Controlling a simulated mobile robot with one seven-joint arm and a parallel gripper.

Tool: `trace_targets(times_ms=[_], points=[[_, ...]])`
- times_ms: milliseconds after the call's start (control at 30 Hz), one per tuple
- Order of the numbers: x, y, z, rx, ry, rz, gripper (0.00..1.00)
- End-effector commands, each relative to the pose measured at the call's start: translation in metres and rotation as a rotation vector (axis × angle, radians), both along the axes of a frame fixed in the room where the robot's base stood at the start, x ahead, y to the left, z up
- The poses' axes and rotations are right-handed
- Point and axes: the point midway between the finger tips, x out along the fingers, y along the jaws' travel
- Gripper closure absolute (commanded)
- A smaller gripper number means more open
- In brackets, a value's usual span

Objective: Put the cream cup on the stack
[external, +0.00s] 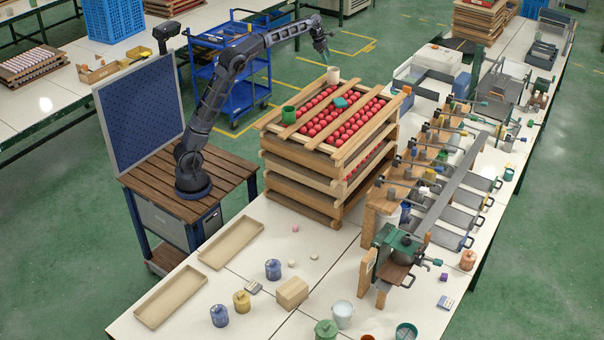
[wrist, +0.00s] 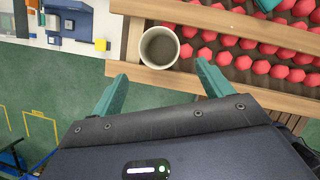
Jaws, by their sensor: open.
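The cream cup (external: 333,75) is at the far edge of the stack (external: 301,170) of wooden trays, upright, on or at the top frame. In the wrist view the cup (wrist: 159,47) shows from above, open and empty-looking, overlapping the wooden edge (wrist: 180,83). My gripper (external: 325,57) is just above and beside the cup. In the wrist view my gripper (wrist: 161,76) has its two green fingers wide apart, with the cup ahead between their lines and no finger touching it. The cup's base is hidden.
The top tray holds rows of red pieces (external: 322,117) under wooden slats. A green cup (external: 288,115) and a teal block (external: 340,102) also sit on top. A clamp rack (external: 440,180) stands right of the stack. Small pots and two empty trays (external: 231,242) lie on the front table.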

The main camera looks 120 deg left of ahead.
Motion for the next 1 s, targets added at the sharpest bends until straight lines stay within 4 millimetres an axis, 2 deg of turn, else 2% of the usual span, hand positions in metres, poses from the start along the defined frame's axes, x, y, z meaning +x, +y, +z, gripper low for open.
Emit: trace_targets(times_ms=[167,267,333,500,633,833,1000], points=[[0.005,-0.007,0.002,0.006,0.002,-0.021,0.21],[0.021,-0.029,0.008,0.03,0.009,-0.099,0.21],[0.038,-0.057,0.015,0.057,0.018,-0.189,0.21],[0.079,-0.143,0.026,0.146,0.049,-0.481,0.21],[0.102,-0.212,0.031,0.221,0.071,-0.712,0.21],[0.12,-0.32,0.03,0.342,0.102,-1.071,0.21],[0.119,-0.41,0.021,0.451,0.125,-1.379,0.21]])
